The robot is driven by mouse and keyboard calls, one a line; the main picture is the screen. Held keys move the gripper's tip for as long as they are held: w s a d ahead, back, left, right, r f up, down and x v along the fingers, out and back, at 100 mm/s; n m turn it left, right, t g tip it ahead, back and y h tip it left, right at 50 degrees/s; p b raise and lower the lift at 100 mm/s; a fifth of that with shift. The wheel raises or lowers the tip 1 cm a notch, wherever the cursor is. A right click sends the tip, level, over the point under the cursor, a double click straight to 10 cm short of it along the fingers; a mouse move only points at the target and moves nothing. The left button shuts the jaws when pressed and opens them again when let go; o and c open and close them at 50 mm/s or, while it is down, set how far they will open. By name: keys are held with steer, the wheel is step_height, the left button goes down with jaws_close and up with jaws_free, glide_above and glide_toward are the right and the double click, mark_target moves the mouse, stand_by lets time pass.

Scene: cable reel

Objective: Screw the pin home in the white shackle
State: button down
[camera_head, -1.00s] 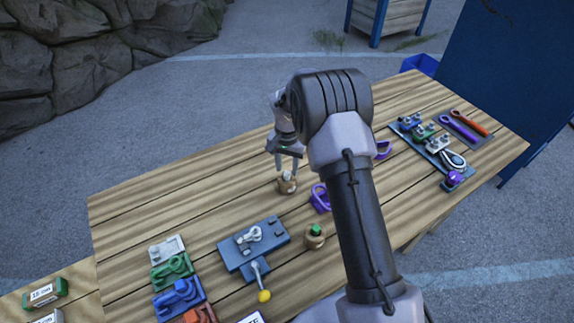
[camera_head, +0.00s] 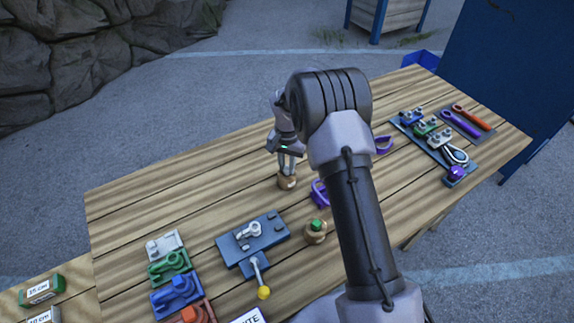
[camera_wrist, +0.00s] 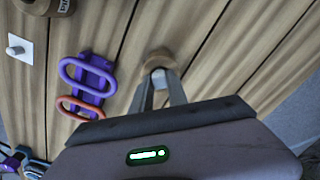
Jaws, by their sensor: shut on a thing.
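The white shackle (camera_head: 249,231) lies on a blue fixture (camera_head: 270,234) in the front middle of the table, in the head view. My gripper (camera_head: 288,168) is behind and to the right of it, pointing down at a small tan holder (camera_head: 286,183). In the wrist view, the fingers of my gripper (camera_wrist: 160,92) are closed on a pale grey piece (camera_wrist: 159,76), apparently a pin's head, at the tan holder (camera_wrist: 158,58). How deep the piece sits in the holder is hidden. The white shackle is not clearly seen in the wrist view.
A lever with a yellow knob (camera_head: 263,293) juts from the fixture's front. A second tan holder with a green top (camera_head: 316,228) and a purple shackle (camera_head: 319,192) stand nearby, partly behind my arm. Coloured trays (camera_head: 175,292) are at left. Wrenches (camera_head: 458,124) lie at far right.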

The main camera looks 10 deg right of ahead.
mark_target(287, 167)
steer(key=shift+r+p, duration=1.5)
steer(key=shift+r, duration=1.15)
